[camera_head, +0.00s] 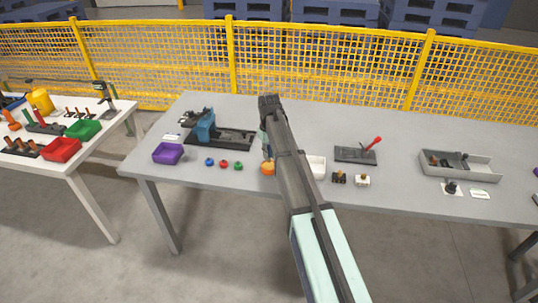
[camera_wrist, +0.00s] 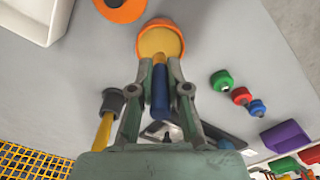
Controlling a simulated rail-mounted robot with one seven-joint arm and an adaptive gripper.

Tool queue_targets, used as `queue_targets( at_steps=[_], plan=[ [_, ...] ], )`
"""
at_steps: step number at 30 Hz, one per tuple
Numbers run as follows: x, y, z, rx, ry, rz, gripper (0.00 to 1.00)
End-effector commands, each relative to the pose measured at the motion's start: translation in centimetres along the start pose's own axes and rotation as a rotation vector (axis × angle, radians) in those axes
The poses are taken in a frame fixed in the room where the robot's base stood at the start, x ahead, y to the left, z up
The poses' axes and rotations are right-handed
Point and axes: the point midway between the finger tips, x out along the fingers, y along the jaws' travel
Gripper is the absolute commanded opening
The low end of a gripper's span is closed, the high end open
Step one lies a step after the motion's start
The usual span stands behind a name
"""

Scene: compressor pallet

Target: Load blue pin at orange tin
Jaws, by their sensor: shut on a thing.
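The blue pin (camera_wrist: 160,91) is held lengthwise between the two fingers of my gripper (camera_wrist: 159,72) in the wrist view. The gripper is shut on it. The pin's far end overlaps the near part of the round orange tin (camera_wrist: 177,28), which has a yellowish inside. I cannot tell whether the pin's end is inside the tin or above it. In the head view the orange tin (camera_head: 267,169) sits near the table's front edge, just left of my arm.
Green (camera_wrist: 221,80), red (camera_wrist: 240,95) and blue (camera_wrist: 257,108) knobs and a purple bin (camera_wrist: 286,137) lie right of the tin in the wrist view. An orange ring (camera_wrist: 128,10) and a white tray (camera_wrist: 47,15) are left. A blue press (camera_head: 204,126) stands behind the knobs.

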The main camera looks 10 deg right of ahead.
Motion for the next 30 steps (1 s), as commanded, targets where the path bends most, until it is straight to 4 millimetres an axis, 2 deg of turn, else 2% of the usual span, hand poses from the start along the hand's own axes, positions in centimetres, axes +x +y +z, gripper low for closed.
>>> queue_targets(
  at_steps=[3, 18, 30],
  plan=[
    [-1.2, 0.0, 0.0, 0.0, 0.001, 0.0, 0.0],
    [-4.6, 0.0, 0.0, 0.0, 0.0, 0.0, 0.0],
    [-4.7, 0.0, 0.0, 0.0, 0.0, 0.0, 0.0]
  ],
)
